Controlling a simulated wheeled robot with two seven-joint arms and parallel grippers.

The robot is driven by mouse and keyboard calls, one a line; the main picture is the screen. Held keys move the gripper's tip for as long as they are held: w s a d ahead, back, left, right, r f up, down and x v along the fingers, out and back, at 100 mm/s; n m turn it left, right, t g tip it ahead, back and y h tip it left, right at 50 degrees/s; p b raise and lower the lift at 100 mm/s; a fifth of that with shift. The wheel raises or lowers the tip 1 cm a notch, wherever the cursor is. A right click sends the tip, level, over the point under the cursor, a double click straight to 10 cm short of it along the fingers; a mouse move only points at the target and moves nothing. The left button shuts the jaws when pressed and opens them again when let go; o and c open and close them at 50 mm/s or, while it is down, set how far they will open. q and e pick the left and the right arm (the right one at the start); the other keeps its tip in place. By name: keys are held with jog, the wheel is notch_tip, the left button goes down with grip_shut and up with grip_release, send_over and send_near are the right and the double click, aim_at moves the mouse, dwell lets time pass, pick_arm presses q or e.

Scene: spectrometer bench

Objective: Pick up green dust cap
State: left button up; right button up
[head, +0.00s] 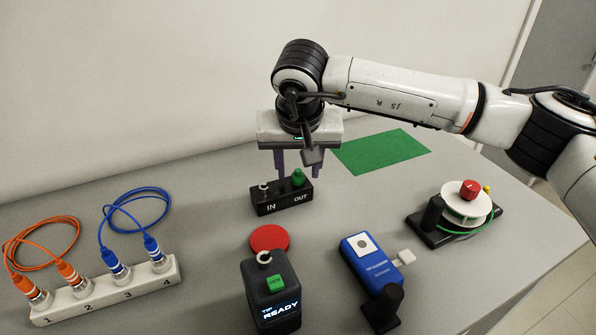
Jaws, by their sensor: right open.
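The green dust cap (298,177) stands upright on the OUT side of a small black block (284,197) marked IN and OUT. My right gripper (298,166) points down over the block, open and empty. Its two dark fingers show to the left and right of the cap in the picture, apart from it. I cannot tell whether they are level with the cap or behind it. The IN side of the block has a bare metal port (264,187). My left gripper is not in view.
A red disc (269,238) and a black READY device (271,291) stand in front of the block. A blue handheld device (372,263), a reel (464,206) and a green mat (381,151) are right. A numbered strip (107,290) with orange and blue cables is left.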

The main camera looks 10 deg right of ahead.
aim_at(298, 178)
grip_shut()
jog(key=shift+r, duration=0.15)
notch_tip(298, 178, up, 10)
jog(key=shift+b, duration=0.4)
jog(key=shift+s+f, duration=0.1)
jog(key=shift+f, duration=0.1)
